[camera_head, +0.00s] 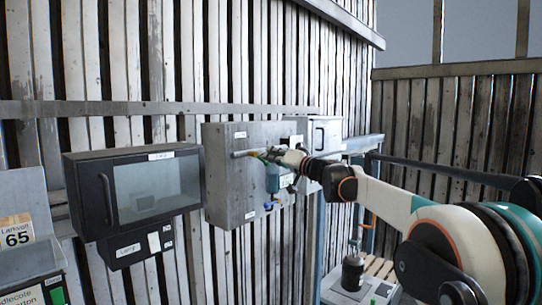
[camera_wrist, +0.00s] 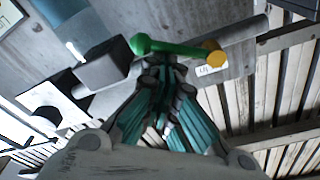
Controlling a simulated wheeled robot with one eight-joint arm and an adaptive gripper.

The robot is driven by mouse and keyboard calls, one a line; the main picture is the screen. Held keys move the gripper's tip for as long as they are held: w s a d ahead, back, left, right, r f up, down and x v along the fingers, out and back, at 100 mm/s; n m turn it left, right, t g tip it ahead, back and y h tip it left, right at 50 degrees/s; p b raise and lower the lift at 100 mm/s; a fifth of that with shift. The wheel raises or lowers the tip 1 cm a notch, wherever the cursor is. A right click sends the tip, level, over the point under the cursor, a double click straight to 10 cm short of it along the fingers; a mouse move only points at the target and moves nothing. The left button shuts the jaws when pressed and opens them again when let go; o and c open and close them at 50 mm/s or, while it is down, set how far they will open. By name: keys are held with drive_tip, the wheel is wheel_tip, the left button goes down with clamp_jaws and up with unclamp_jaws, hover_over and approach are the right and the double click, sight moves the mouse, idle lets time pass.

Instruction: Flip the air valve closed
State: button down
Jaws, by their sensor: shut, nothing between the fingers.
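The air valve shows in the wrist view as a green lever (camera_wrist: 168,47) with a round yellow end (camera_wrist: 212,53), lying across a grey pipe (camera_wrist: 235,33). A dark block-shaped fitting (camera_wrist: 104,66) sits at the lever's left end. My gripper (camera_wrist: 165,66) is shut and empty, its teal-padded fingertips right at the lever's middle; I cannot tell whether they touch it. In the head view, my gripper (camera_head: 272,156) is at the front of the grey metal cabinet (camera_head: 228,190), where it hides most of the valve.
A black windowed box (camera_head: 140,192) hangs left of the cabinet. A smaller white-fronted box (camera_head: 325,133) is on the cabinet's right. A blue-knobbed fitting (camera_head: 268,206) hangs below my gripper. A dark bottle-like object (camera_head: 352,272) stands lower right. Slatted walls surround the place.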

sight(265, 163)
drive_tip(key=f+m, duration=0.1)
drive_tip(key=m, duration=0.1)
drive_tip(key=f+m+b, duration=0.1)
drive_tip(key=m, duration=0.1)
drive_tip(key=s+f+m+b, duration=0.1)
drive_tip(key=m, duration=0.2)
drive_tip(key=shift+a+h, duration=0.4)
drive_tip(key=m, duration=0.1)
drive_tip(key=s+a+f+m+b, duration=0.1)
drive_tip(key=m, duration=0.1)
drive_tip(key=shift+s+f+h, duration=0.1)
drive_tip(key=shift+f+h, duration=0.1)
drive_tip(key=shift+h, duration=0.1)
